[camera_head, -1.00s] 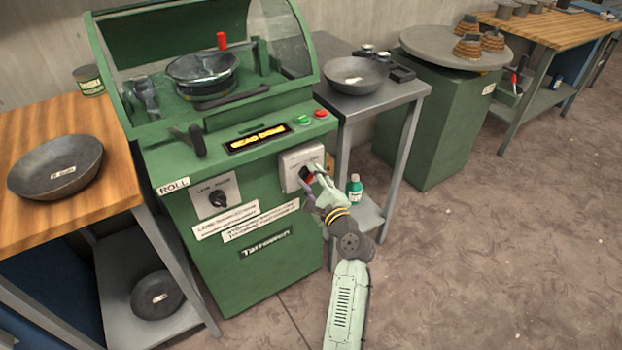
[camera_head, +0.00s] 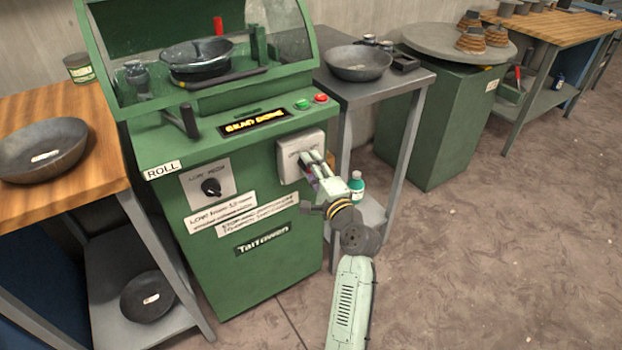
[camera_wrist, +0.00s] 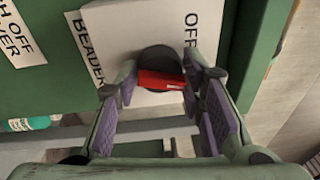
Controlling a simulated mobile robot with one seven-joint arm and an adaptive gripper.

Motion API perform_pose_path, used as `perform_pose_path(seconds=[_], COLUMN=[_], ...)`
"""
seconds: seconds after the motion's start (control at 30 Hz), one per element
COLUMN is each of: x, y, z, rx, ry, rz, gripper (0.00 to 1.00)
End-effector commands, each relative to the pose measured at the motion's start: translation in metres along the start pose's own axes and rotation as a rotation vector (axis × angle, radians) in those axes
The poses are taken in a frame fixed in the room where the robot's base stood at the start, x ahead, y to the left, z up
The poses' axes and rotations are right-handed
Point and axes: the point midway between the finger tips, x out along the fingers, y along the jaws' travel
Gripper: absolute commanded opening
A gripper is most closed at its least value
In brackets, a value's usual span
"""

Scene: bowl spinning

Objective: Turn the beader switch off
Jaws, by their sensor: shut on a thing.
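The beader switch is a pale square plate (camera_head: 292,165) on the front of the green machine, at its upper right. In the wrist view the plate (camera_wrist: 120,40) reads BEADER, with OFF near its top right edge. Its black round knob (camera_wrist: 160,60) carries a red handle (camera_wrist: 162,81), lying nearly level in that view. My gripper (camera_head: 312,163) reaches the plate from the front right. In the wrist view my gripper (camera_wrist: 160,80) has its fingertips on either side of the knob and red handle, shut on it. In the head view my fingers hide the handle.
The machine also has a dial (camera_head: 211,187), a green button (camera_head: 302,104) and a red button (camera_head: 320,98). A grey side table (camera_head: 400,88) with a bowl (camera_head: 357,62) stands close at the right, with a bottle (camera_head: 356,183) below. Open floor lies at the right.

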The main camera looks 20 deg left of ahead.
Motion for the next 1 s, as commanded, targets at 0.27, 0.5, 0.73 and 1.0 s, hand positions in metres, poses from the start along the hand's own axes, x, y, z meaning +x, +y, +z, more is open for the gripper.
perform_pose_path(seconds=[0.27,0.5,0.73,1.0], x=[-0.0002,-0.0002,-0.0001,0.0002], y=[0.0095,0.0092,0.0090,0.0072], z=[-0.0012,-0.0019,-0.0027,-0.0029], rx=[-0.263,-0.489,-0.701,-0.909], ry=[-0.021,-0.037,-0.053,-0.069], rz=[-0.027,-0.053,-0.074,-0.096], gripper=[0.08,0.08,0.08,0.08])
